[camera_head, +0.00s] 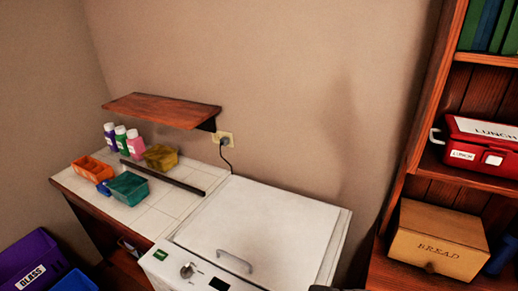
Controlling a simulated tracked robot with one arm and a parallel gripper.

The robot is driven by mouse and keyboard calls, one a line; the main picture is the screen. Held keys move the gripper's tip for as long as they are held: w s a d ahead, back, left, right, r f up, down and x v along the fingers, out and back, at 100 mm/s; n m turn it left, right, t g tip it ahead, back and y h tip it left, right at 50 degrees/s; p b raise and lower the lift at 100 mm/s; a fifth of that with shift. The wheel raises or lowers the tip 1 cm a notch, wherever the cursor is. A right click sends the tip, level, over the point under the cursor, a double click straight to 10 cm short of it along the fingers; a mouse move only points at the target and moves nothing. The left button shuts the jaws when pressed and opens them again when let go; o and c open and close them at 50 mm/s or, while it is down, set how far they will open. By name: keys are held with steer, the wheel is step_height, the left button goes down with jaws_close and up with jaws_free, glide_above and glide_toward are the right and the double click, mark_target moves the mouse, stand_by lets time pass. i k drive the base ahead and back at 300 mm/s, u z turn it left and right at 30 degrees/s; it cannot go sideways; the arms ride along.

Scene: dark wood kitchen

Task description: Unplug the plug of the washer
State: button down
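The washer's dark plug (224,141) sits in a yellowish wall outlet (219,136) just below the right end of a wooden shelf. A dark cord (229,157) hangs from the plug and runs down behind the white washer (262,228). The washer has a lid with a grey handle, and a knob and small dark display on its front panel. A dark sliver at the bottom edge, right of centre, may be part of my gripper. Its fingers do not show, and nothing of mine is near the plug.
A wooden wall shelf (160,110) juts out above the tiled counter (165,200), which holds bottles and small bins (128,187). At right, a tall bookcase (425,110) holds a red lunch box (482,143) and a bread box (440,240). A purple glass bin (30,262) stands lower left.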

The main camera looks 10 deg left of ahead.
mark_target(224, 141)
steer(key=u, duration=0.85)
steer(key=k, duration=1.05)
steer(key=u, duration=0.8)
steer(key=k, duration=0.3)
steer(key=u, duration=0.4)
steer(key=i, duration=2.2)
steer(key=z, duration=1)
steer(key=i, duration=1)
steer(key=z, duration=1.1)
steer(key=i, duration=0.35)
steer(key=z, duration=0.15)
